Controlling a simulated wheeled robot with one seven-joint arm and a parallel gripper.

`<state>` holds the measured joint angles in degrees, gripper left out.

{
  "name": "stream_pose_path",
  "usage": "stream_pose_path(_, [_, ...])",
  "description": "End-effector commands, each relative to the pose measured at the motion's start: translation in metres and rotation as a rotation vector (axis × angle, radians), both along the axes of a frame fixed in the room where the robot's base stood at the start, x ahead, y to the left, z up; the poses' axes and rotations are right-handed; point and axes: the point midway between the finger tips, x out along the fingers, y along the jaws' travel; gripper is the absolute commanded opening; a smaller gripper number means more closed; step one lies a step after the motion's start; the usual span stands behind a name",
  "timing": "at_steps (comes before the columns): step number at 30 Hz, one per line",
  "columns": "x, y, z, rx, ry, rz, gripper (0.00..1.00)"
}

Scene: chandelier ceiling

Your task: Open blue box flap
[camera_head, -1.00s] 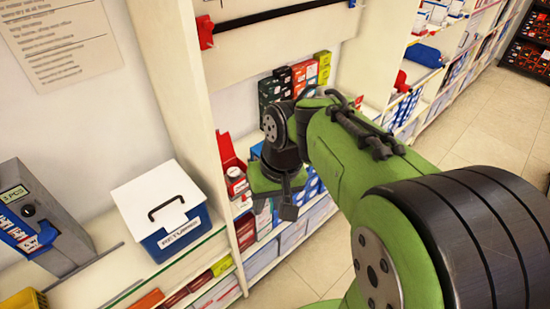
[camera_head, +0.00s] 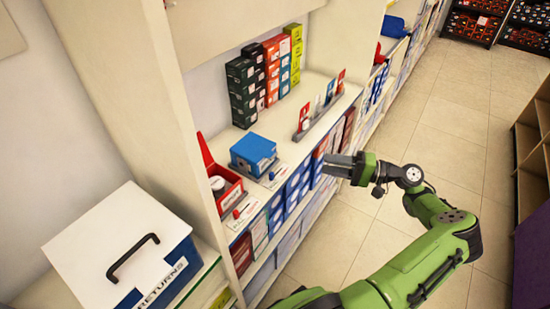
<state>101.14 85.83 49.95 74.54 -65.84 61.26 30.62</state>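A small blue box (camera_head: 253,152) sits on the white shelf, its blue top lying closed as far as I can see. My gripper (camera_head: 328,164) is at the shelf's front edge, to the right of the blue box and clearly apart from it. Its dark fingers point left, toward the box. The gap between the fingers is too small to make out, and I see nothing held.
A red box (camera_head: 226,190) with its lid raised stands left of the blue box. A white-lidded returns box (camera_head: 120,245) is at the lower left. Stacked coloured cartons (camera_head: 265,75) stand behind. A rack of small cards (camera_head: 318,118) is at right. The tiled floor (camera_head: 440,110) is clear.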

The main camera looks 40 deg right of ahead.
Motion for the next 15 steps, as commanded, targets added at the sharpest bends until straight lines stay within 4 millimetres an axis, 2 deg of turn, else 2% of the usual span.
stream_pose_path(15, [0.093, 0.085, -0.002, -0.002, 0.006, 0.008, 0.35])
